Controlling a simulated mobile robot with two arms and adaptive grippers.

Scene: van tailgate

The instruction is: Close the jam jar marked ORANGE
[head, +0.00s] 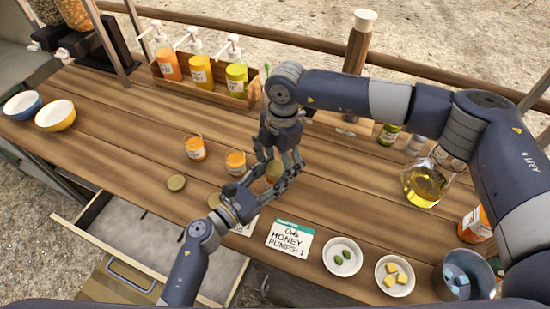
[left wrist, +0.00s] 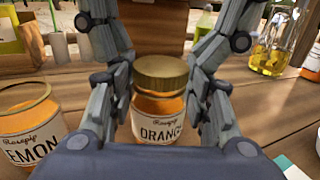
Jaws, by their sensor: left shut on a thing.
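The ORANGE jar (left wrist: 158,120) stands upright in the left wrist view, with orange contents. A gold lid (left wrist: 161,70) sits level on its mouth; I cannot tell how tightly. My left gripper (left wrist: 158,112) is shut on the jar's body from both sides. In the head view my left gripper (head: 262,187) reaches in from the lower left and partly hides the jar. My right gripper (head: 283,168) points down over the jar from above. Its fingers flank the lid, and I cannot tell whether they touch it.
The open LEMON jar (left wrist: 30,125) stands left of the ORANGE jar. Another orange-filled jar (head: 195,148) stands further left. Loose lids (head: 176,183) (head: 214,200) lie on the counter. A honey card (head: 289,240), small bowls (head: 342,256) and an oil flask (head: 425,185) are to the right.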

